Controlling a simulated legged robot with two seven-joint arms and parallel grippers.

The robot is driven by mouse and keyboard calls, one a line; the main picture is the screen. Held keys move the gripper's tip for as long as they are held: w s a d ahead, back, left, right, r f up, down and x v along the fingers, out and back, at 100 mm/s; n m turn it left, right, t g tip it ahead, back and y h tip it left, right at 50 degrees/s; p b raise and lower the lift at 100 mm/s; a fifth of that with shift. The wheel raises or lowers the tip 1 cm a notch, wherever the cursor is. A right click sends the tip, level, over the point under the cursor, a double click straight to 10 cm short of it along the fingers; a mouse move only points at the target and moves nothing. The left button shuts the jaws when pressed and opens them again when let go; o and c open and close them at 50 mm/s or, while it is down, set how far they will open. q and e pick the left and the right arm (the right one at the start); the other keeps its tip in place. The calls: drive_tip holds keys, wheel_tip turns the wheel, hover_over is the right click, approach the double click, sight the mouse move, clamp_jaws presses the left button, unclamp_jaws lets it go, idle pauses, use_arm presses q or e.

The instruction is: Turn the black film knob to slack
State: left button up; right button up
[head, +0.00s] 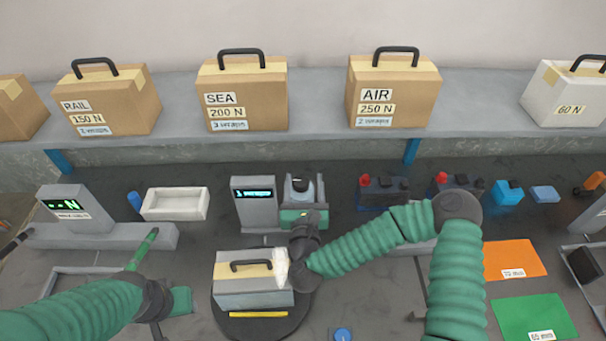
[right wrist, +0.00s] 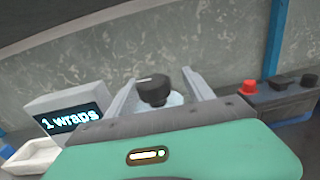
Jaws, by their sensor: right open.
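The black film knob (right wrist: 154,90) stands upright in the right wrist view, with a small pale mark on its top and a pale base below. In the head view the black knob (head: 300,184) is small, beside the grey display post. My right gripper (head: 301,190) is open, its two grey fingers reaching forward on either side of the knob. It also shows in the right wrist view (right wrist: 160,80). I cannot tell whether the fingers touch the knob. My left gripper (head: 180,300) is low at the left, its fingers not clear.
The display post (right wrist: 72,120) reads "1 wraps". A grey case (head: 250,290) with a white film bundle (head: 281,268) stands on a dark turntable (head: 222,312). Black units with red caps (head: 383,192) are to the right. Labelled boxes (head: 242,98) line the rear shelf.

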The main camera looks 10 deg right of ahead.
sight(302, 175)
drive_tip(key=x, duration=0.2)
drive_tip(key=shift+w+f, duration=0.25)
drive_tip(key=shift+w, duration=0.15)
drive_tip(key=shift+w+a, duration=0.15)
drive_tip(key=shift+w, duration=0.05)
drive_tip(key=shift+s+a+r, duration=0.15)
drive_tip(key=shift+s+a, duration=0.05)
drive_tip(key=shift+a, duration=0.2)
drive_tip(key=shift+c, duration=1.3)
drive_tip(key=shift+d, duration=0.35)
drive_tip(key=c, duration=0.7)
drive_tip(key=shift+c, duration=1.2)
drive_tip(key=shift+a, duration=0.1)
clamp_jaws()
use_arm(q)
drive_tip(key=shift+w+a, duration=0.2)
drive_tip(key=shift+a, duration=0.1)
drive_tip(key=shift+d+f, duration=0.1)
use_arm(e)
drive_tip(key=shift+n+y, duration=0.4)
